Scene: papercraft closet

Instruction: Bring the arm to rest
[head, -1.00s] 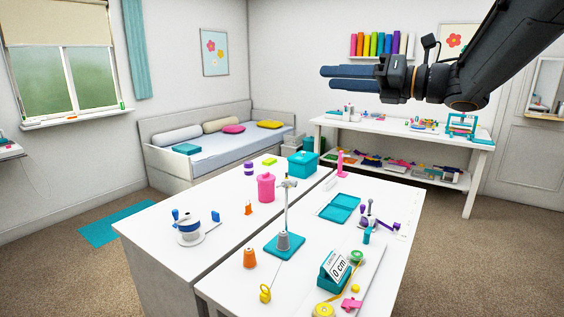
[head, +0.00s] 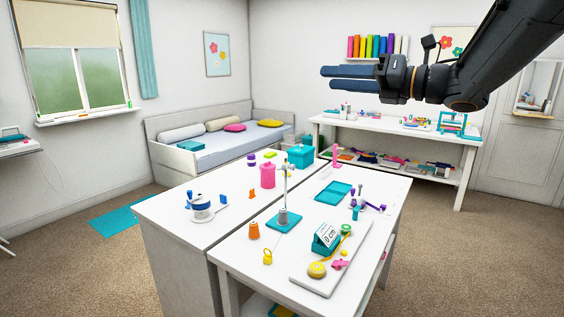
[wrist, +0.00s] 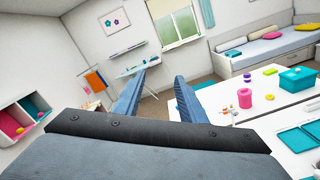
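My gripper (head: 324,77) is held up in the air at the upper right of the head view, with its two blue fingers pointing left. In the wrist view, the fingers of my gripper (wrist: 160,76) stand apart with nothing between them, so it is open and empty. My dark arm (head: 505,58) reaches in from the upper right corner. The gripper appears well above the tabletops and touches nothing.
A white table (head: 232,249) stands in front, holding a pink canister (head: 267,175), a teal box (head: 300,156), a teal tray (head: 333,192) and small craft items. A daybed (head: 215,150) and a shelf table (head: 385,128) line the walls. Carpet (head: 455,260) is clear at right.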

